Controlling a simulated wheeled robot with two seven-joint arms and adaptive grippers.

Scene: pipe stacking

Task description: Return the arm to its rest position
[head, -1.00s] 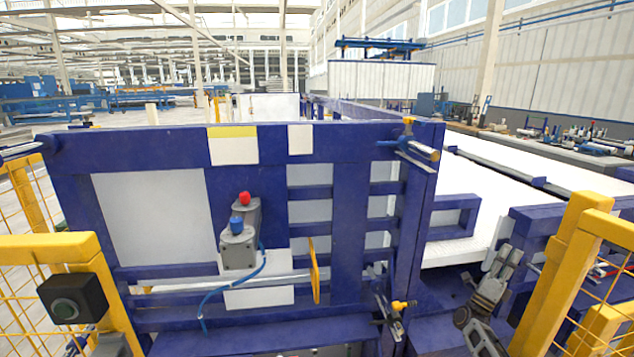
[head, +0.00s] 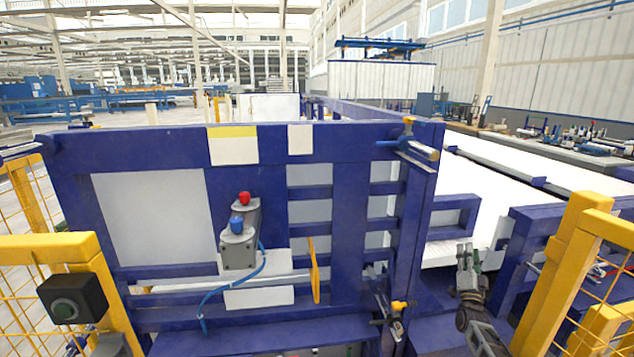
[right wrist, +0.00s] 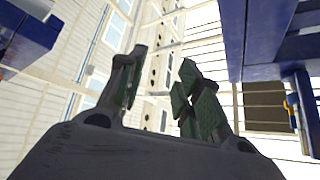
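My right gripper (head: 468,262) is low at the right of the head view, in front of the white surface of the machine. It points upward. In the right wrist view its two green-padded fingers (right wrist: 160,78) stand apart with nothing between them, so it is open and empty. No object touches it that I can see. My left gripper does not show clearly in any view.
A blue machine frame (head: 350,225) fills the middle, with a grey unit (head: 238,250) with red and blue knobs on it. Yellow fences stand at left (head: 62,247) and right (head: 560,265). The right fence is close to my right arm. A black button box (head: 72,300) is on the left fence.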

